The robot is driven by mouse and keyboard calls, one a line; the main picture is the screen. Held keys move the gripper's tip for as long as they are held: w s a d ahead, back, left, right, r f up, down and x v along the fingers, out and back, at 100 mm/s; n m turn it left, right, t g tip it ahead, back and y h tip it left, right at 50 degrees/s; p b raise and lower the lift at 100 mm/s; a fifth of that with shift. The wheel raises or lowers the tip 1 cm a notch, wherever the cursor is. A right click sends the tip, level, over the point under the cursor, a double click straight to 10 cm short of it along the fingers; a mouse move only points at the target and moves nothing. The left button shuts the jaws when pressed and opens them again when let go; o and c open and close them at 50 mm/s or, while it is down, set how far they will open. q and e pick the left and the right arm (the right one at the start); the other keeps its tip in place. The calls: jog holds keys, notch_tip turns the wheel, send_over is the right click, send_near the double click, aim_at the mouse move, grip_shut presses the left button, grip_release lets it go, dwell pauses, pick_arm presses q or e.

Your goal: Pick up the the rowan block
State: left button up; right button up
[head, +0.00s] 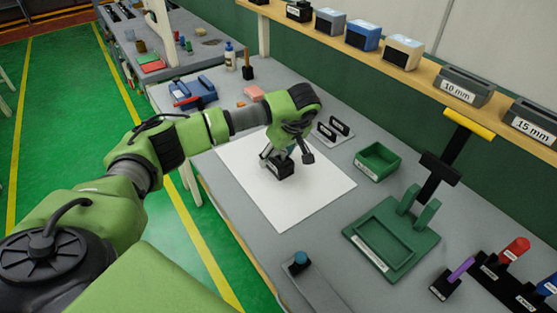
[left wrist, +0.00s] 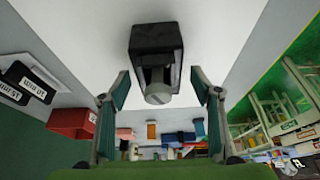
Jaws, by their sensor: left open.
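A black block (head: 280,168) with a white label stands on the white sheet (head: 315,190); the label is too small to read, so I cannot tell whether it says rowan. My left gripper (head: 287,156) is directly over it, pointing down, with its fingers apart. In the left wrist view the black block (left wrist: 155,40) has a grey round-ended post (left wrist: 158,92) on it, which lies between the open fingers (left wrist: 160,95) with a gap on both sides. No other block with a readable rowan label shows. My right gripper is not in view.
A plate with two black labelled pieces (head: 333,131) and a green bin (head: 377,161) stand close behind the sheet. A green fixture (head: 392,240) with uprights is to the right. Blue and pink items lie at the left. The sheet around the block is clear.

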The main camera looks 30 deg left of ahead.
pick_arm(q)
jog(key=shift+f, duration=0.1)
jog(key=c, duration=1.3)
